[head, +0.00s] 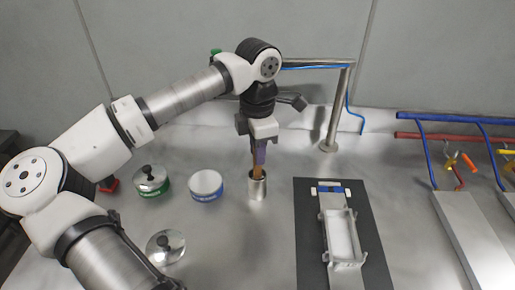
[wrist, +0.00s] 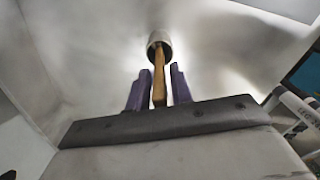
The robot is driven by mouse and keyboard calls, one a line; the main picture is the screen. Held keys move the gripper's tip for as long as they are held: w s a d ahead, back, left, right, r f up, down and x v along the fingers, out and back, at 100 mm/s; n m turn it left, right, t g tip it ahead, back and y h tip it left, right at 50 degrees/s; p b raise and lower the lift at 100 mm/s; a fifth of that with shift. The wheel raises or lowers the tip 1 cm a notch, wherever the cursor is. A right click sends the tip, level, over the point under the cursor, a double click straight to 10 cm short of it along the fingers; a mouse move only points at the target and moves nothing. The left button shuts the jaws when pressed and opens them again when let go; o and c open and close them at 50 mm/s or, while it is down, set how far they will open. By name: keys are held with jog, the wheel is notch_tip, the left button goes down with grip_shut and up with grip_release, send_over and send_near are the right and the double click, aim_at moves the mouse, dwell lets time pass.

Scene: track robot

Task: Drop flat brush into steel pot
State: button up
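The steel pot (head: 257,188) stands upright on the metal table near the middle of the head view. It also shows beyond the fingers in the wrist view (wrist: 160,41). The flat brush shows as a wooden handle (wrist: 159,72) running from between my fingers to the pot's mouth; its lower end is hidden in the pot. My gripper (head: 259,160) is directly above the pot, pointing down. In the wrist view, its purple fingers (wrist: 158,82) stand either side of the handle with a visible gap on each side, so it is open.
A green-banded tin with a black knob (head: 152,179), a blue-banded white tin (head: 206,185) and another knobbed lid (head: 165,246) are left of the pot. A dark mat (head: 309,235) with a white tray is right. A steel post (head: 333,120) stands behind.

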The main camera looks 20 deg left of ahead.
jog(key=shift+o, duration=0.7)
notch_tip(320, 180, up, 13)
jog(key=shift+r, duration=0.1)
